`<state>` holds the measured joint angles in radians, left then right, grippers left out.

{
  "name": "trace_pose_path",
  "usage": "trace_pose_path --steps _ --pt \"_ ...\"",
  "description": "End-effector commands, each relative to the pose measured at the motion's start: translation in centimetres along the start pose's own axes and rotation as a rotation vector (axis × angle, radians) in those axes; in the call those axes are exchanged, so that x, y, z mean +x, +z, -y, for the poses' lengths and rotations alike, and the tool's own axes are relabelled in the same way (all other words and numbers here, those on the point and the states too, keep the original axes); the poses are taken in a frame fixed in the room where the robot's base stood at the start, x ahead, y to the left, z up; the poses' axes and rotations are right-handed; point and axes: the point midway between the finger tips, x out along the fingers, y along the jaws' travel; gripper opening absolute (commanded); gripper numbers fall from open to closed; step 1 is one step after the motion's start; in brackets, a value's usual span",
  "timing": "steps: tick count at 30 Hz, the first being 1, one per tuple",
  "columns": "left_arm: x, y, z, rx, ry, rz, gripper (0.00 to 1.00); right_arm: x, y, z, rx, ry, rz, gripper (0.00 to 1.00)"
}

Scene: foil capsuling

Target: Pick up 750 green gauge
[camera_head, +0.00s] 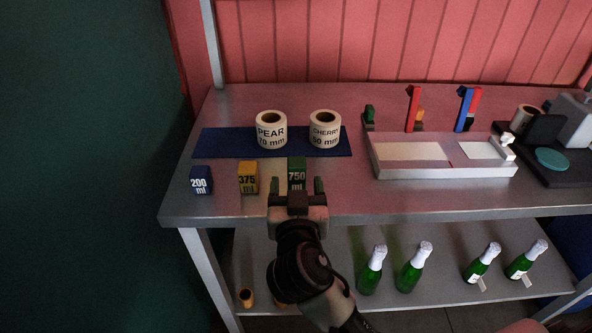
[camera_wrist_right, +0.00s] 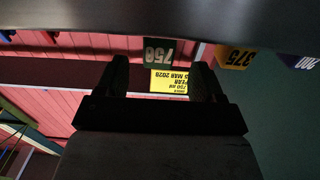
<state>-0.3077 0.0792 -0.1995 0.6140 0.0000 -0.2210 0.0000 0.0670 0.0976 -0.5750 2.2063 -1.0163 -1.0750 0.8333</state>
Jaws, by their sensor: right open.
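The green 750 ml gauge (camera_head: 297,173) is a small block standing near the front edge of the table, right of the yellow gauge. My right gripper (camera_head: 295,190) is open just in front of it, and hides its lower part in the head view. In the right wrist view, which is upside down, the green gauge (camera_wrist_right: 161,53) appears just past and between the spread fingertips of my right gripper (camera_wrist_right: 160,66). I see nothing held. I cannot tell whether the fingers touch it. My left gripper is not in view.
A yellow 375 gauge (camera_head: 248,178) and blue 200 gauge (camera_head: 201,180) stand to the left. Behind are PEAR (camera_head: 271,130) and CHERRY (camera_head: 325,129) rolls on a blue mat (camera_head: 222,143). A white tray (camera_head: 440,172) is right. A yellow label (camera_wrist_right: 169,81) shows in the wrist view.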

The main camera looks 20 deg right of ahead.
Motion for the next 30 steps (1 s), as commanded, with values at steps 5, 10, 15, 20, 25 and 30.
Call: trace_pose_path --steps 5,10,15,20,25,30 --pt "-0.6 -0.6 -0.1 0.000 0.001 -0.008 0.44 1.8 -0.2 -0.2 -0.004 0.001 -0.002 0.68" --pt "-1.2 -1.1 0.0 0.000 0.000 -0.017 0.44 4.3 -0.2 -0.3 -0.003 0.000 -0.002 0.68" --pt "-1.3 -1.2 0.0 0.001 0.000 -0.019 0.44 5.4 0.0 -0.3 -0.002 -0.001 0.001 0.68" --pt "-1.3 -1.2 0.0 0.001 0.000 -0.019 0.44 5.4 0.1 -0.3 -0.001 -0.001 0.002 0.68" --pt "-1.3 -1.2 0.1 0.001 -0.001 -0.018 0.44 5.4 0.1 -0.2 -0.001 -0.001 0.002 0.47" --pt "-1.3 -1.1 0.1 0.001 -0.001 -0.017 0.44 5.4 0.1 -0.2 -0.001 -0.001 0.002 0.21"
